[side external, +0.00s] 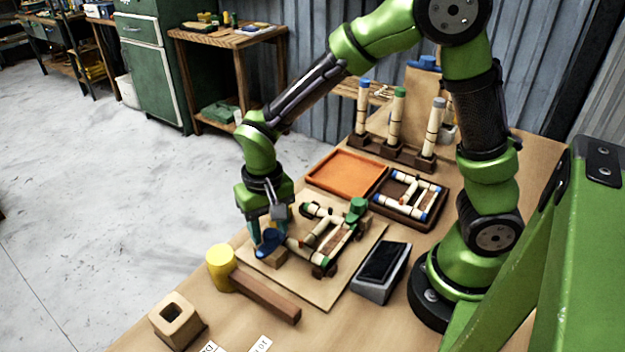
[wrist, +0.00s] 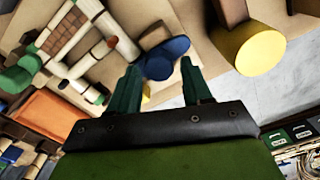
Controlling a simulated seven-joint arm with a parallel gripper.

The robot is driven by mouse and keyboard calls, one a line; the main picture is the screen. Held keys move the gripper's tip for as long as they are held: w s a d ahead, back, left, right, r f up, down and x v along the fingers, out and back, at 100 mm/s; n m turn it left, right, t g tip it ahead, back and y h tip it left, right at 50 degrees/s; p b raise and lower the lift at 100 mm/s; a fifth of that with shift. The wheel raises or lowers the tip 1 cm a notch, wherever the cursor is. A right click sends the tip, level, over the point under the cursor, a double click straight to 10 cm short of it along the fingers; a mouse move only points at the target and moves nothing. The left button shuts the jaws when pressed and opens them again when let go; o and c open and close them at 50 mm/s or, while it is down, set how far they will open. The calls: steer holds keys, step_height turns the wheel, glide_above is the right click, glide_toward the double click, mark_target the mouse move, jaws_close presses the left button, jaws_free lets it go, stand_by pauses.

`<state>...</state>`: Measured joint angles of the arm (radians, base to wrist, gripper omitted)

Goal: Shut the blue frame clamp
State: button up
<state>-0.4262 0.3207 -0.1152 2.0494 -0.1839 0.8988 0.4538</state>
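The blue frame clamp (side external: 268,241) sits on a small wooden block at the left edge of the work board (side external: 345,285). My gripper (side external: 262,230) is low, right at the clamp. In the wrist view the blue clamp (wrist: 166,58) lies between and just beyond the two green fingertips (wrist: 158,72), which are spread apart. I cannot tell whether a finger touches it. The rattan frame (side external: 325,235) lies on the board beside the clamp, with a green clamp (side external: 357,208) at its far side.
A mallet with a yellow head (side external: 221,268) lies close in front of the board. A dark-screened device (side external: 382,265) stands to the right. An orange tray (side external: 346,173), a parts tray (side external: 432,213) and a rack of upright rods (side external: 395,152) are behind. A wooden block with a hole (side external: 177,320) stands front left.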

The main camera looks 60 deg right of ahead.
mark_target(276, 232)
steer(key=shift+o, duration=0.4)
step_height(276, 232, up, 17)
stand_by(0.4)
steer(key=shift+f, duration=0.1)
steer(key=s+d+t+y, duration=0.2)
steer(key=s+d+t, duration=0.5)
steer(key=s, duration=0.3)
steer(key=shift+s+d+r+n, duration=0.3)
steer(key=shift+d+r+n, duration=0.1)
steer(key=shift+d, duration=0.2)
